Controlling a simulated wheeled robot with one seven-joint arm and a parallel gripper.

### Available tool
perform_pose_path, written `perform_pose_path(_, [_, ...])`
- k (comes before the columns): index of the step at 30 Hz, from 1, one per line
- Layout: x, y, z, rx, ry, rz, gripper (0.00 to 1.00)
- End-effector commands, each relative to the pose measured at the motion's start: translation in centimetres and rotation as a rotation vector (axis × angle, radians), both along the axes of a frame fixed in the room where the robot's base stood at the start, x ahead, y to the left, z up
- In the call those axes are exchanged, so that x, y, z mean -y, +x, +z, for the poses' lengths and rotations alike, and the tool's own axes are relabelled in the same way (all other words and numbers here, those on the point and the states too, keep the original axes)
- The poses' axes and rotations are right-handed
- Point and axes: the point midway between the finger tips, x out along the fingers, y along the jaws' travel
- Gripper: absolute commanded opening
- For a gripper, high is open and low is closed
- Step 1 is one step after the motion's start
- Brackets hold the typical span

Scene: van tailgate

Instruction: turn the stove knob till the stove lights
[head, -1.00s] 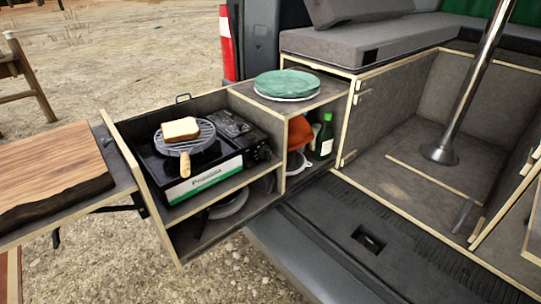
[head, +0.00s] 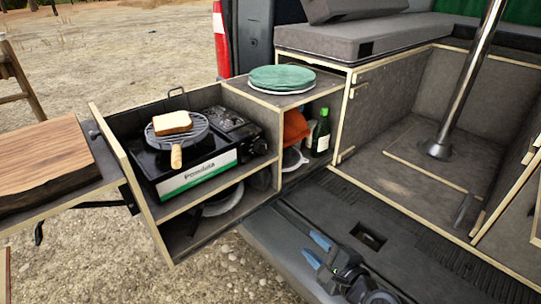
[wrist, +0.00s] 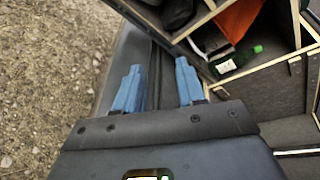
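The stove (head: 205,172) is a portable camping stove with a white and green front panel, sitting on the upper shelf of the pull-out drawer. Its dark knob (head: 259,147) is at the right end of the stove front. I see no flame in the head view. My gripper (head: 315,249) is at the bottom of the head view, over the van's rear sill, to the right of and nearer than the stove. In the wrist view its two blue fingers (wrist: 159,70) are apart with nothing between them. The knob is not clearly visible in the wrist view.
A grill pan (head: 190,140) with a slice of bread (head: 172,123) sits on the stove. Green plates (head: 283,79) lie on the cabinet top. A green bottle (head: 321,133) and an orange cloth (head: 296,128) are in the cubby below. A wooden board (head: 45,165) is at left.

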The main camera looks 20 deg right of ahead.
Motion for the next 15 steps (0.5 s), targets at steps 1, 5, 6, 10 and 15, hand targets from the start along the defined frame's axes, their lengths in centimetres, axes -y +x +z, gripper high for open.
perform_pose_path(1, [0.5,2.7,0.6,0.015,0.104,-0.009,0.39])
perform_pose_path(5, [1.1,8.6,2.9,0.035,0.391,-0.012,0.39])
perform_pose_path(6, [1.3,10.3,3.8,0.039,0.477,-0.009,0.39])
perform_pose_path(10, [2.0,15.0,7.0,0.049,0.729,0.015,0.39])
perform_pose_path(15, [2.5,18.6,10.5,0.051,0.941,0.052,0.39])
